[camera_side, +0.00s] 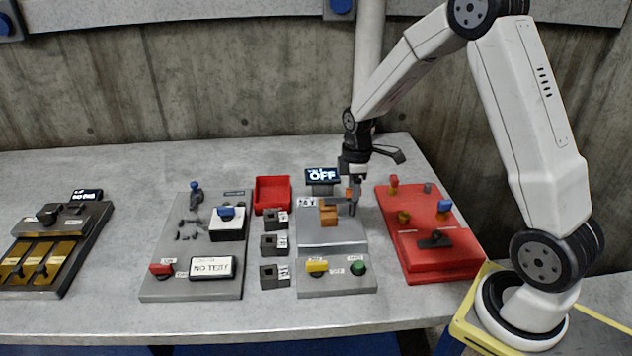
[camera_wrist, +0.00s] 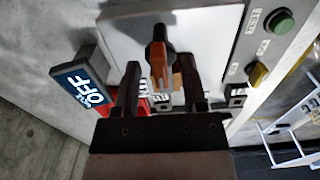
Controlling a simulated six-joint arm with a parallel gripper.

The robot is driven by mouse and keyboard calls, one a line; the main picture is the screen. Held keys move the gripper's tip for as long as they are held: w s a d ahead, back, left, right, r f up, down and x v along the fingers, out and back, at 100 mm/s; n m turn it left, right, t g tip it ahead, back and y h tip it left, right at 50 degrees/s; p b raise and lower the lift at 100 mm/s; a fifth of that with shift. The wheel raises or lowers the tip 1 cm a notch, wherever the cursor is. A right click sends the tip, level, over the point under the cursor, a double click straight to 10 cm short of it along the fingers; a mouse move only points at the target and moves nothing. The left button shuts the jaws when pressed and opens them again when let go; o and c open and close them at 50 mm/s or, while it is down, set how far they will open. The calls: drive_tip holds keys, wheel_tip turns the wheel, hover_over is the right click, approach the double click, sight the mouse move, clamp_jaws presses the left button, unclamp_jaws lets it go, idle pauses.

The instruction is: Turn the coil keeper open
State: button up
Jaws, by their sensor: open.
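An orange handle with a dark round end, which looks like the coil keeper (camera_wrist: 159,62), stands on the pale plate of the grey middle station (camera_side: 333,237). My gripper (camera_wrist: 157,64) is open, with one finger on each side of the handle. I cannot tell whether either finger touches it. In the side view my gripper (camera_side: 346,207) points down low over the station's back part and partly hides the handle. An orange block (camera_side: 328,214) sits just left of the gripper there; it shows partly behind the right finger in the wrist view (camera_wrist: 187,68).
A display reading OFF (camera_side: 322,175) stands behind the station. A yellow switch (camera_side: 317,265) and a green button (camera_side: 358,268) are at its front. Dark square blocks (camera_side: 274,246) and a red bin (camera_side: 272,194) lie left; a red fixture board (camera_side: 430,264) lies right.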

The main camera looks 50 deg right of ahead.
clamp_jaws()
idle(1.4)
